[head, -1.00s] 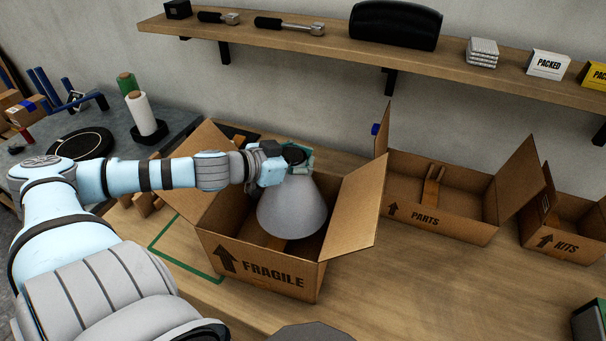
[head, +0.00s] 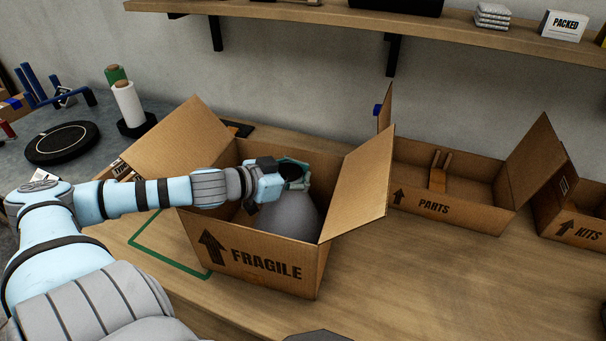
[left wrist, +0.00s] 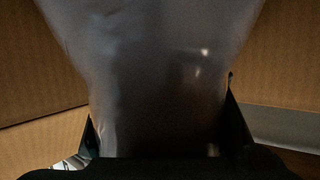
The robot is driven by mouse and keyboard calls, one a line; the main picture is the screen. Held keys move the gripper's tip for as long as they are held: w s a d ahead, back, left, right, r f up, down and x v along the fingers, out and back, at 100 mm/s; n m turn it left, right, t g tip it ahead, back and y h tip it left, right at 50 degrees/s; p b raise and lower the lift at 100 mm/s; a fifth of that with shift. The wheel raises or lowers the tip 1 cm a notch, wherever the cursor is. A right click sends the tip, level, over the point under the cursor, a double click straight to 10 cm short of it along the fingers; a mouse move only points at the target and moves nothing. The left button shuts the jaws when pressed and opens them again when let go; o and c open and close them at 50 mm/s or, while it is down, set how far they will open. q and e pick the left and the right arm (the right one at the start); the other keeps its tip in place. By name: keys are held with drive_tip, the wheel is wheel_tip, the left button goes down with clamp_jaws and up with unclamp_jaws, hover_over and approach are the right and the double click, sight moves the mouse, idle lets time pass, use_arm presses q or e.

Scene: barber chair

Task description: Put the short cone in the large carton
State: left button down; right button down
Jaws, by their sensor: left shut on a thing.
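The short cone (head: 285,215) is grey and sits low inside the large carton (head: 245,262), an open cardboard box marked FRAGILE. My left gripper (head: 297,176) is shut on the cone's narrow top, with the wide end downward. The front wall and right flap hide the cone's lower part, so I cannot tell if it touches the carton floor. In the left wrist view the cone (left wrist: 160,70) fills the middle between the fingers, with cardboard walls on both sides.
The large carton's left flap (head: 180,138) and right flap (head: 358,185) stick outward. A green outline (head: 150,248) marks the bench at left.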

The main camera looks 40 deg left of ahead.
sight(283, 171)
use_arm(q)
drive_tip(key=shift+f, duration=0.3)
drive_tip(key=c, duration=0.8)
unclamp_jaws()
drive_tip(key=shift+r, duration=0.15)
drive_tip(key=shift+r, duration=0.3)
drive_tip(key=r+p, duration=0.1)
drive_tip(key=p, duration=0.1)
drive_tip(key=s+r+p, duration=0.1)
drive_tip(key=p, duration=0.2)
drive_tip(key=shift+a, duration=0.2)
drive_tip(key=p+v, duration=0.5)
drive_tip(key=p, duration=0.6)
drive_tip(key=shift+s+p, duration=0.3)
drive_tip(key=shift+s+a+f+p, duration=0.1)
drive_tip(key=shift+s+f+p, duration=0.15)
drive_tip(key=shift+s+p, duration=0.15)
drive_tip(key=shift+f, duration=0.15)
